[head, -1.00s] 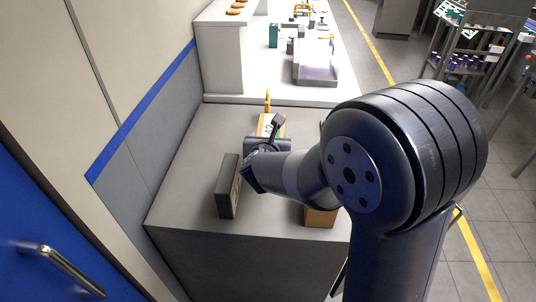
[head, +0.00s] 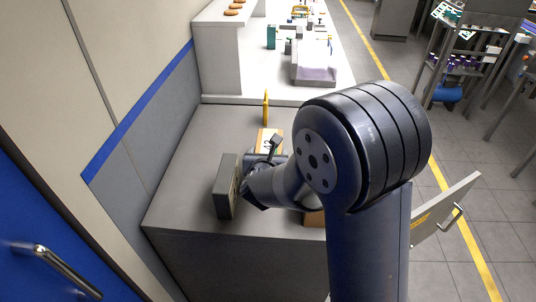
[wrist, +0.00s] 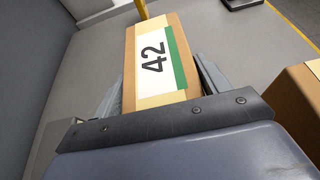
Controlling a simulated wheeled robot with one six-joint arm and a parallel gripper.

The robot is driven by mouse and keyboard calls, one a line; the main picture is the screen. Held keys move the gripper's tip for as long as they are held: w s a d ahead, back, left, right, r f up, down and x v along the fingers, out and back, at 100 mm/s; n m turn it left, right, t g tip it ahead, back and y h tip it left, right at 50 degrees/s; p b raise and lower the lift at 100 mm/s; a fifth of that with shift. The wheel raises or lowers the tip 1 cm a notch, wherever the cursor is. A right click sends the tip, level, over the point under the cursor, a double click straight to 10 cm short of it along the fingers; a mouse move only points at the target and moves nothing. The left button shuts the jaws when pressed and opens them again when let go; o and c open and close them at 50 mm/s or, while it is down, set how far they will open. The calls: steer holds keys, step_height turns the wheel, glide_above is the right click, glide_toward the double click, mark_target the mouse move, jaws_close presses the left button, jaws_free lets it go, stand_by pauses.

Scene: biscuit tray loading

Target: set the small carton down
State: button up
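The small carton (wrist: 157,62) is a brown box with a white label reading 42 and a green stripe. In the wrist view it lies between the two fingers of my gripper (wrist: 160,78), which sit close along its sides, so my gripper appears shut on it. In the head view the carton (head: 268,139) shows just beyond my gripper (head: 271,150), low over the grey worktop (head: 190,205). Its underside is hidden, so I cannot tell whether it touches the worktop.
A dark grey box (head: 226,187) stands left of my gripper. Another brown carton (head: 313,218) is partly hidden by my arm and shows at right in the wrist view (wrist: 299,100). A yellow post (head: 265,108) stands beyond the small carton. The worktop's left part is clear.

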steer(key=o, duration=0.4)
steer(key=shift+r, duration=0.1)
